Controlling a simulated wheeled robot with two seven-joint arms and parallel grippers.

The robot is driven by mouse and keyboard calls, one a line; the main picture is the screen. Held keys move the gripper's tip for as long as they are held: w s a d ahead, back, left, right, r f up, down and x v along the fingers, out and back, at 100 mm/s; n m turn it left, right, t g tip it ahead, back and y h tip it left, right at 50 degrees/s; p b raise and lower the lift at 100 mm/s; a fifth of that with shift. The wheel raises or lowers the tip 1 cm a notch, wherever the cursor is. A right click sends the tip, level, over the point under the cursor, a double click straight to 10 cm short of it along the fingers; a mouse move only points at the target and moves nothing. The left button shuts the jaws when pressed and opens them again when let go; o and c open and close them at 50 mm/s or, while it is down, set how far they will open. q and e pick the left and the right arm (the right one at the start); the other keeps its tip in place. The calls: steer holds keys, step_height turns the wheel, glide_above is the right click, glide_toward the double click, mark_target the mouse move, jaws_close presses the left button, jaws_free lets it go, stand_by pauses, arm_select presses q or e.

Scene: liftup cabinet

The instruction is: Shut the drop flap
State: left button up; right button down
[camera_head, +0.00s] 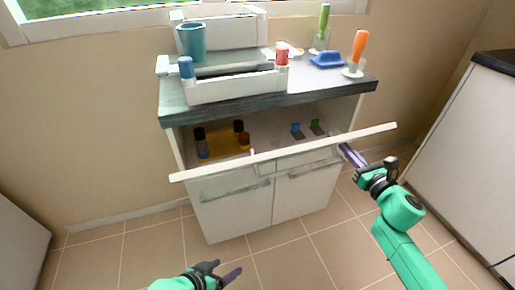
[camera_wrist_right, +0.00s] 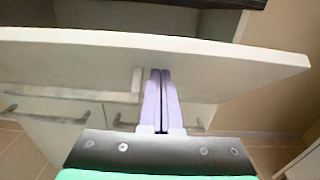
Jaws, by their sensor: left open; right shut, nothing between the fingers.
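The drop flap (camera_head: 290,151) is a long white panel across the front of the cabinet's upper compartment. It stands out from the cabinet, tilted open, and things inside show above its edge. In the right wrist view the flap (camera_wrist_right: 230,62) spans the picture, with a bar handle (camera_wrist_right: 75,93) on its outer face. My right gripper (camera_head: 347,152) is shut and empty at the flap's right part, its tips just under the edge. The wrist view shows its fingers (camera_wrist_right: 160,75) close against the flap's outer side; contact is unclear. My left gripper (camera_head: 225,270) is open and empty, low before the cabinet.
Bottles (camera_head: 202,143) and small coloured items (camera_head: 297,131) stand inside the compartment. Lower doors (camera_head: 235,210) are shut. The floor in front is clear.

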arm_select(q)
steer(key=shift+r, duration=0.35)
arm_select(e)
steer(key=shift+w+a+r, duration=0.1)
steer(key=shift+w+r, duration=0.15)
steer(key=shift+r, duration=0.2)
steer(key=shift+w+a+r, duration=0.1)
steer(key=shift+w+r, duration=0.1)
steer(key=shift+r, duration=0.2)
steer(key=w+r, duration=0.1)
steer(key=w+a+r+p, duration=0.1)
steer(key=w, duration=0.1)
steer(key=w+r, duration=0.1)
steer(key=shift+w+a+r, duration=0.1)
steer(key=shift+w+a, duration=0.15)
steer(key=shift+a, duration=0.15)
arm_select(q)
steer(key=shift+r, duration=0.65)
arm_select(e)
steer(key=shift+w+a, duration=0.1)
steer(key=shift+w, duration=0.2)
arm_select(q)
steer(key=shift+f, duration=0.15)
arm_select(e)
steer(key=shift+w+a+r, duration=0.25)
steer(key=shift+w, duration=0.4)
steer(key=shift+w+a+r, duration=0.25)
steer(key=shift+w, duration=0.4)
